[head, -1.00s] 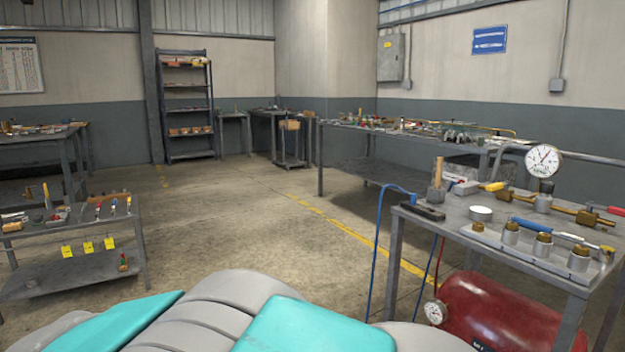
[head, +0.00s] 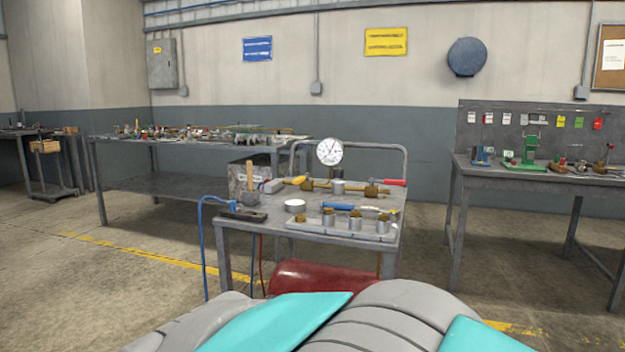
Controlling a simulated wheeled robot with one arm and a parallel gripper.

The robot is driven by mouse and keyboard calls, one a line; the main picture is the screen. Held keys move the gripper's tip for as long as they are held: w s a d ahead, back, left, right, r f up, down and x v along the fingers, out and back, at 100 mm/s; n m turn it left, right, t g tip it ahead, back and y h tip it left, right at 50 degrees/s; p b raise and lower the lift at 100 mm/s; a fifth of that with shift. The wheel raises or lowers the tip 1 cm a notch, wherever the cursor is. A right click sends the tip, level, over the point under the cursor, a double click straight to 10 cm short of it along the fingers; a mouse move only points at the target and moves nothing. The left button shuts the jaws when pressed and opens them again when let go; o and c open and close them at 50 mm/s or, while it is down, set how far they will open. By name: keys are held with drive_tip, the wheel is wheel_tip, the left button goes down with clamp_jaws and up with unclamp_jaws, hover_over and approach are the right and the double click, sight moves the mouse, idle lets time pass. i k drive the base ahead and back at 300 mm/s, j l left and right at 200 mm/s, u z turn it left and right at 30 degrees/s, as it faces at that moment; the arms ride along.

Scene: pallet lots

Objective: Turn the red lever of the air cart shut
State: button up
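The air cart (head: 232,230) stands ahead of me near the middle of the head view, a grey metal table with a push rail at its back. The red lever (head: 393,183) is at the right end of a brass pipe (head: 355,189) on the cart top, pointing right. A yellow lever (head: 295,181) is at the pipe's left end. A round white gauge (head: 329,152) stands above the pipe. A red tank (head: 320,277) sits under the top, partly hidden by my own body. My gripper is not in view.
A blue-handled tool (head: 340,207), a tray of metal fittings (head: 340,229) and a blue hose (head: 203,250) are on or at the cart. A long bench (head: 170,190) stands behind left, another bench (head: 500,172) at right. Floor is free on both sides.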

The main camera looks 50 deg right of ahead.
sight(392, 182)
drive_tip(key=z, duration=2.05)
drive_tip(key=i+l+z, duration=0.15)
drive_tip(key=i+l, duration=0.3)
drive_tip(key=l, duration=0.15)
